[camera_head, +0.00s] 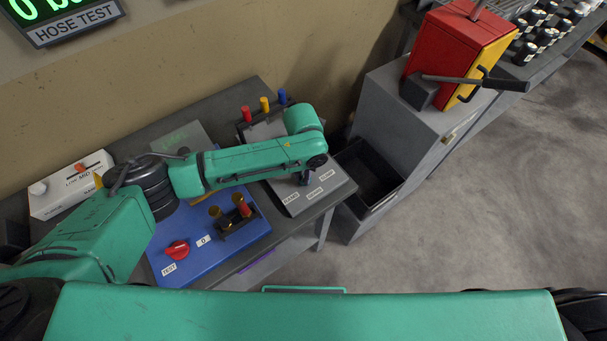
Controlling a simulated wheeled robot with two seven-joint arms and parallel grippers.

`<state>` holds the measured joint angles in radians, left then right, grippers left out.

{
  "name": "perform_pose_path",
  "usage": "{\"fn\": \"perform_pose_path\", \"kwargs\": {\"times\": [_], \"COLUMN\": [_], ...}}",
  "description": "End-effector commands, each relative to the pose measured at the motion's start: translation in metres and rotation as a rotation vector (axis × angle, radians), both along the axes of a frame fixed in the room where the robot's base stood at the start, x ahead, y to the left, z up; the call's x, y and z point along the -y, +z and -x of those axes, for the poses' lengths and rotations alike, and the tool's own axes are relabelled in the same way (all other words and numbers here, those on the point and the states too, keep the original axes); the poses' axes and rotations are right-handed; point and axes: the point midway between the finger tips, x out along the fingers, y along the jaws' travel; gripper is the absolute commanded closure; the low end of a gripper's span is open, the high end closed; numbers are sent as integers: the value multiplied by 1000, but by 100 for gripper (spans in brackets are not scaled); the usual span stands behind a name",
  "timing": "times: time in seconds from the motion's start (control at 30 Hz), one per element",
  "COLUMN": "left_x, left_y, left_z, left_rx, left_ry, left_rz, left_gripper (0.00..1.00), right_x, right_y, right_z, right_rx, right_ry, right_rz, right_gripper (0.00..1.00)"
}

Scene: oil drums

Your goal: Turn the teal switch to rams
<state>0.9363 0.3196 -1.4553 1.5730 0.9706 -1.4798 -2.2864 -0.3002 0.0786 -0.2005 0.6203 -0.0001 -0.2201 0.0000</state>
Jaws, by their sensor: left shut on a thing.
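A grey control box (345,187) at the right end of the bench carries several small white labels; the leftmost label (291,199) seems to read "RAMS", and the others are too small to read surely. My left arm reaches over the bench from the left, and my left gripper (306,179) points down at the top of this box, just behind the labels. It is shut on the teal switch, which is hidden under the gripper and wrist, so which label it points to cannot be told. My right gripper is not in view.
A blue panel (190,262) with a red knob (177,249) and brass fittings lies left of the box. Behind stand red, yellow and blue posts (264,104). A grey cabinet (385,105) with a red-yellow box (450,52) stands right. The floor at right is clear.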

Motion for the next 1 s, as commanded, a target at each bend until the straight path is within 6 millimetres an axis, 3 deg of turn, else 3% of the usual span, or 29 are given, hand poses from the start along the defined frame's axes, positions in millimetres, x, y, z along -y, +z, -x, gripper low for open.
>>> {"fn": "perform_pose_path", "kwargs": {"times": [0.6,0.63,0.7,1.0], "left_x": [0,0,0,0], "left_y": [2,2,1,1], "left_z": [-2,-2,-1,-1], "left_rx": [4,4,4,2], "left_ry": [-46,-46,-45,-44], "left_rz": [1,1,1,1], "left_gripper": [100,71,52,52], "right_x": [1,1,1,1], "right_y": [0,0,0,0], "right_z": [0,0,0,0], "right_rx": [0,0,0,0], "right_ry": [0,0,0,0], "right_rz": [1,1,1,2], "right_gripper": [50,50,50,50]}}
